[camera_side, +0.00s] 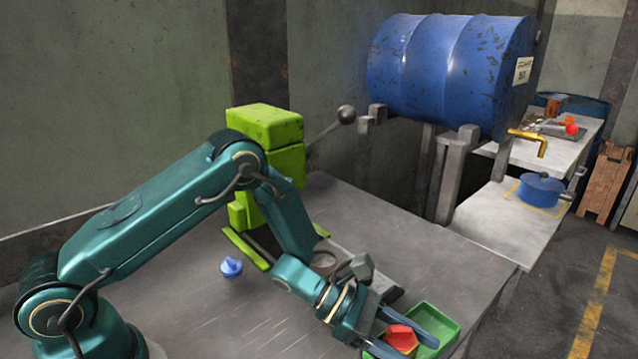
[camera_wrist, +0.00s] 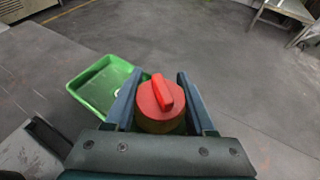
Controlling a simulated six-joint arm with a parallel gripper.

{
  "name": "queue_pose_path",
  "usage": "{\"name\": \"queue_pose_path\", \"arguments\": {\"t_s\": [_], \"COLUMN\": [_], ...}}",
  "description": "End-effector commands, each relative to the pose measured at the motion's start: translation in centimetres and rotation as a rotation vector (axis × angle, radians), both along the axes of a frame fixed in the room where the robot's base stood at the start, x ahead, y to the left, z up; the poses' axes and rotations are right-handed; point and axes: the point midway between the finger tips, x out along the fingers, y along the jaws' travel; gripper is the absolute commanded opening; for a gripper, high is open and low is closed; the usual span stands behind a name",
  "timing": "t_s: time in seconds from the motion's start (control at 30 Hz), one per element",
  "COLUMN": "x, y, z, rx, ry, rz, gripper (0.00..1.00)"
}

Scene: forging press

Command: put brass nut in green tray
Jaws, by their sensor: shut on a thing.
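My gripper (camera_side: 404,345) is shut on a red-topped piece (camera_side: 401,335), which appears to be the brass nut. In the wrist view, the piece (camera_wrist: 158,100) has a red ridge-like handle and a dull brass-coloured lower part between the fingers of my gripper (camera_wrist: 162,76). The green tray (camera_side: 441,322) is behind the fingers and piece in the side view. In the wrist view, the tray (camera_wrist: 84,75) lies to the left of the fingers, with a small pale mark or item inside. The piece's height over the tray is unclear.
A blue-handled piece (camera_side: 231,267) stands on the grey bench (camera_side: 190,300). A lime-green press (camera_side: 265,128) with a ball-ended lever is behind my arm. The bench edge is near the tray.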

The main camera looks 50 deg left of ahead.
Motion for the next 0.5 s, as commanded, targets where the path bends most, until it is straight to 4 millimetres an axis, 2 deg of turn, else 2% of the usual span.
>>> {"name": "queue_pose_path", "arguments": {"t_s": [0.47,0.5], "x": [0.00,-0.05], "y": [0.07,0.10], "z": [-0.76,-0.81], "rx": [0.005,0.008], "ry": [0.002,0.004], "rz": [0.001,0.001], "gripper": [0.00,0.70]}}
